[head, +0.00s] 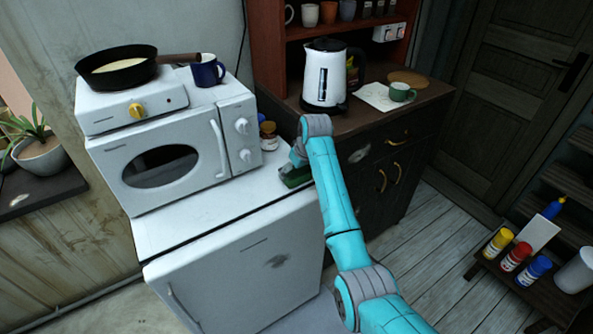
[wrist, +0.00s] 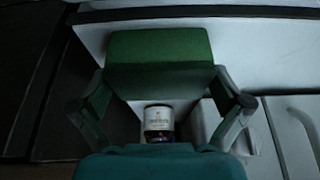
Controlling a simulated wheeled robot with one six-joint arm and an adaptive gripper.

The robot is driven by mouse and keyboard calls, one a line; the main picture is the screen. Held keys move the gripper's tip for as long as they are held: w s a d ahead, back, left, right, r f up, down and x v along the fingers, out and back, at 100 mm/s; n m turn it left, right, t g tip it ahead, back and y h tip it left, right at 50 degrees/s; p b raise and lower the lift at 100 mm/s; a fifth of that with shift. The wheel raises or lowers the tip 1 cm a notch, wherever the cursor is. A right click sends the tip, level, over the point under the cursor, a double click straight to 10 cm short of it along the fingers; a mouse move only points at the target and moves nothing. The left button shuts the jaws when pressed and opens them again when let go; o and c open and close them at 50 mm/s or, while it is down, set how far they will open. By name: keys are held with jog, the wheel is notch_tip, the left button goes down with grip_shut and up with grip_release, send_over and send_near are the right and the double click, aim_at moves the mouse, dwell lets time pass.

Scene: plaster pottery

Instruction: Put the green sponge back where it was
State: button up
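The green sponge (head: 295,180) is at the right side of the white fridge top (head: 190,222), partly hidden by my arm. In the wrist view the sponge (wrist: 160,46) sits between the two fingertips of my gripper (wrist: 160,82), which appear to touch its left and right sides. My gripper (head: 297,160) is bent down over the sponge in the head view. I cannot tell whether the sponge rests on the fridge top or hangs just above it.
A small labelled jar (head: 268,136) stands behind the sponge, beside the white microwave (head: 170,160). A pan (head: 117,68) and blue mug (head: 207,70) are above the microwave. The dark cabinet (head: 385,150) with the kettle (head: 325,78) adjoins on the right. The front fridge top is clear.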

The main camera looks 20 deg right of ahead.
jog(key=v, duration=1.2)
jog(key=shift+r, duration=0.1)
